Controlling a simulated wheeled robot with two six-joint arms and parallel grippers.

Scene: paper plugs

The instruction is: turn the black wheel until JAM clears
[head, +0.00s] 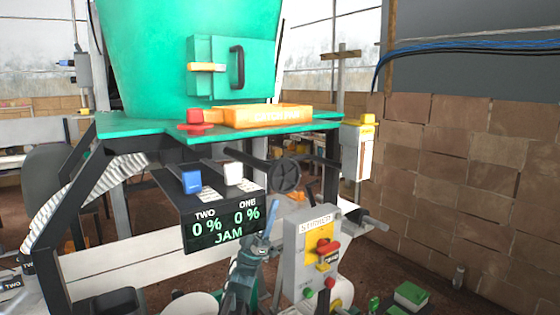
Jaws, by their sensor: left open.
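The black wheel (285,175) is mounted under the green table of the machine, right of the display. The dark display (225,220) reads TWO 0 %, ONE 0 % and JAM in green. My left gripper (268,222) reaches up from the bottom of the head view. It is open, with its tips below the wheel in the picture and apart from it. It overlaps the display's right edge in the picture. Whether anything is between its fingers is too small to see. My right gripper is not seen.
A blue block (191,181) and a white block (233,174) sit above the display. An orange tray (268,117) is on the green table. A brick wall (450,170) closes the right side.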

